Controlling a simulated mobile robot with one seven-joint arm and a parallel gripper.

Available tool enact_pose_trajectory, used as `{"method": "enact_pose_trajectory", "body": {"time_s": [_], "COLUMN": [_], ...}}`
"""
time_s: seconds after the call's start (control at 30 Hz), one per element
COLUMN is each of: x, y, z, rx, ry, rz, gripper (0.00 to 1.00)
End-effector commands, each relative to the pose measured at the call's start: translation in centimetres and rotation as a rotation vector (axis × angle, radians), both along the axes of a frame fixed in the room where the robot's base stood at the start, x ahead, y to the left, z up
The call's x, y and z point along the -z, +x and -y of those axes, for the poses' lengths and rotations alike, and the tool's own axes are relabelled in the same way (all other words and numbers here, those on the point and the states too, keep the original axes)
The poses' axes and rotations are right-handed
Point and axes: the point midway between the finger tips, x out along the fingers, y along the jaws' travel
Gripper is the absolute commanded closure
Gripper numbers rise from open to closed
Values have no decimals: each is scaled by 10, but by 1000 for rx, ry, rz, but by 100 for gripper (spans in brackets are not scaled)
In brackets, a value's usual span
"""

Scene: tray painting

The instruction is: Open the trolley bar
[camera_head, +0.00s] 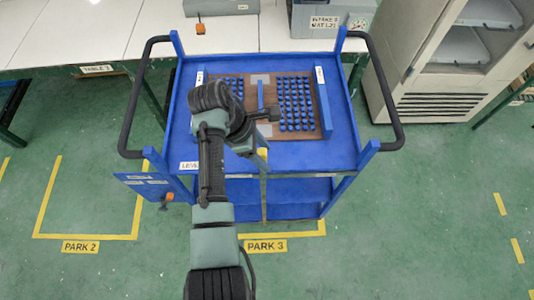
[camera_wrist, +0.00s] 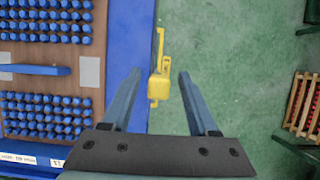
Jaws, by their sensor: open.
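The blue trolley (camera_head: 300,157) stands in front of me with black handles on both sides. A yellow latch-like piece (camera_wrist: 159,85) sits at the trolley's front edge; only a little yellow (camera_head: 263,152) shows in the head view. A thin upright grey strip (camera_head: 264,200) runs down the trolley's front below it. My gripper (camera_wrist: 159,74) is open and empty, with one finger on each side of the yellow piece in the wrist view. I cannot tell how far the fingers are from it in depth. My arm hides part of the trolley top in the head view.
A brown board (camera_head: 255,95) with rows of blue pegs lies on the trolley top. White tables (camera_head: 90,35) stand behind, and a pale cabinet (camera_head: 440,95) stands at the right. Green floor around the trolley's front is clear. A wooden rack (camera_wrist: 303,108) shows at the wrist view's right.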

Motion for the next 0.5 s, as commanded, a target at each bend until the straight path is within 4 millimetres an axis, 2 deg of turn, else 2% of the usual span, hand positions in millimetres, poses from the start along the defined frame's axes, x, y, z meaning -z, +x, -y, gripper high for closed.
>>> {"method": "enact_pose_trajectory", "body": {"time_s": [0.2, 0.5], "x": [18, 21], "y": [0, 1], "z": [8, 9], "rx": [0, 0], "ry": [0, 0], "rz": [0, 2], "gripper": [40, 40]}}
